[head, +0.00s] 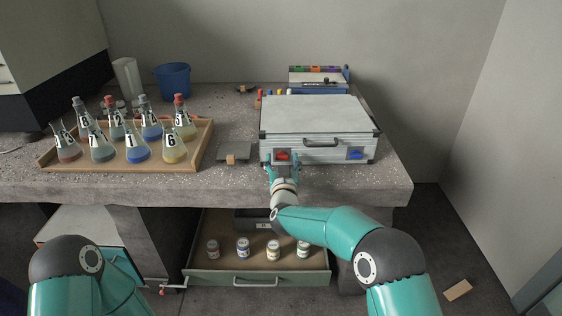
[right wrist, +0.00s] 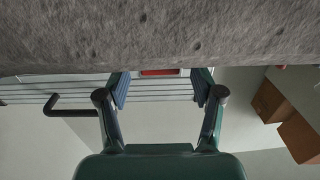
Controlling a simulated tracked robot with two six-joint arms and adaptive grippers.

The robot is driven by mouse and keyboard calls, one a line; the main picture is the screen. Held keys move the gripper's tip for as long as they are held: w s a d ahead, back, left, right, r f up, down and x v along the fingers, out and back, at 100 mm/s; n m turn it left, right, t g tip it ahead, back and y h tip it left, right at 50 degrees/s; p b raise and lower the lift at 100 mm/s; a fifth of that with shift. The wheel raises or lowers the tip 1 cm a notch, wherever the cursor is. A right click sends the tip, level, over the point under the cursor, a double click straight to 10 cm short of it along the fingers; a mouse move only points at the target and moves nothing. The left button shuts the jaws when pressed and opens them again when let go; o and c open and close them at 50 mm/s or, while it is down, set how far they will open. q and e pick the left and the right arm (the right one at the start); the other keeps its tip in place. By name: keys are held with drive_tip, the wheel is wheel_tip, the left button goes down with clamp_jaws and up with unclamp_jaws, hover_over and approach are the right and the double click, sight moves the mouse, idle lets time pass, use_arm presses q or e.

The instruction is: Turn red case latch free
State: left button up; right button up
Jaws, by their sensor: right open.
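A silver case (head: 312,115) with a dark handle (head: 321,142) lies closed on the bench. Its red latch (head: 282,156) is on the front face at the left, and a blue latch (head: 355,155) is at the right. My right gripper (head: 283,166) is open in front of the red latch, one finger to each side of it. In the right wrist view the red latch (right wrist: 160,72) shows between the open fingers, with a gap visible and its top edge hidden by the bench. My left gripper is out of view.
A wooden tray (head: 194,160) with several numbered flasks stands at the left of the concrete bench (head: 235,180). A small block on a dark plate (head: 234,154) lies left of the case. An open drawer (head: 215,279) with several jars sticks out below.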

drive_tip(key=shift+c, duration=0.2)
drive_tip(key=c, duration=1)
drive_tip(key=shift+a, duration=0.15)
drive_tip(key=shift+c, duration=0.5)
drive_tip(key=shift+f+m+b, duration=0.2)
drive_tip(key=shift+m+b, duration=0.7)
drive_tip(key=shift+b, duration=0.2)
drive_tip(key=m+b, duration=0.2)
drive_tip(key=b, duration=0.1)
drive_tip(key=m+b, duration=0.1)
drive_tip(key=m, duration=0.1)
drive_tip(key=shift+d+f, duration=0.15)
drive_tip(key=shift+d, duration=0.1)
drive_tip(key=m+b, duration=0.2)
drive_tip(key=m, duration=0.1)
drive_tip(key=shift+b, duration=0.4)
drive_tip(key=m+b, duration=0.3)
drive_tip(key=m, duration=0.1)
drive_tip(key=shift+d+f+m+b, duration=0.1)
drive_tip(key=shift+d+m+b, duration=0.05)
drive_tip(key=shift+m+b, duration=0.2)
drive_tip(key=m+b, duration=0.3)
drive_tip(key=m, duration=0.1)
drive_tip(key=shift+m, duration=0.25)
